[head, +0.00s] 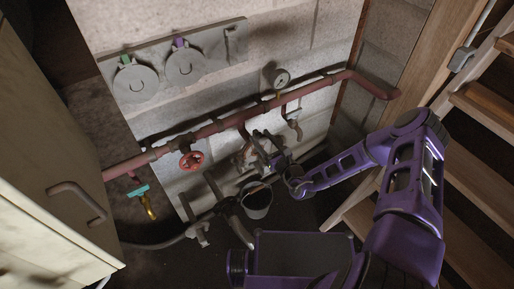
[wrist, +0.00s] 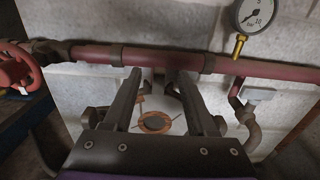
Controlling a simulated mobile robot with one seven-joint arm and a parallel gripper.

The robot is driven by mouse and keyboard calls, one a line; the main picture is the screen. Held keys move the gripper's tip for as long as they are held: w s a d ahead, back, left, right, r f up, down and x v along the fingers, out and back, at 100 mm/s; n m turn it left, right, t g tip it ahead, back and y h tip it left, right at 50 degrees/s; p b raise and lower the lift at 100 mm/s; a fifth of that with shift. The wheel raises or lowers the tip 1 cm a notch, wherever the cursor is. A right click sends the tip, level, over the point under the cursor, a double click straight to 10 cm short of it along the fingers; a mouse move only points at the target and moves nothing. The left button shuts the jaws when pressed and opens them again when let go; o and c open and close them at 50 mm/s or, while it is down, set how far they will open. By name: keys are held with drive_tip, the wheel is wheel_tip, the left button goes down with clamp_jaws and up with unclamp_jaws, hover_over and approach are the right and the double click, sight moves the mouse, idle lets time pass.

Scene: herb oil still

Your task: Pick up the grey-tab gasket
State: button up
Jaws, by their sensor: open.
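I cannot make out a grey-tab gasket for certain in either view. Two round grey gaskets hang on the wall board (head: 222,61), one with a green tab (head: 125,59) and one with a purple tab (head: 179,42). The board's right-hand peg (head: 236,46) holds no gasket. My gripper (head: 262,137) is open in front of the wall, by the red pipe. In the wrist view its fingers (wrist: 160,74) are apart with nothing held between them. Below and between them shows a copper-coloured ring with a dark grey middle (wrist: 155,123); no tab is clear on it.
A red pipe (head: 215,127) runs along the wall with a red handwheel (head: 191,161) and a pressure gauge (head: 281,78). A dark bucket (head: 257,204) stands below my gripper. A cream cabinet (head: 45,190) is at left; wooden stairs (head: 480,105) are at right.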

sight(258, 134)
drive_tip(key=x, duration=0.3)
drive_tip(key=shift+w+a, duration=0.1)
drive_tip(key=shift+w, duration=0.05)
drive_tip(key=shift+c, duration=0.3)
clamp_jaws()
idle(1.0)
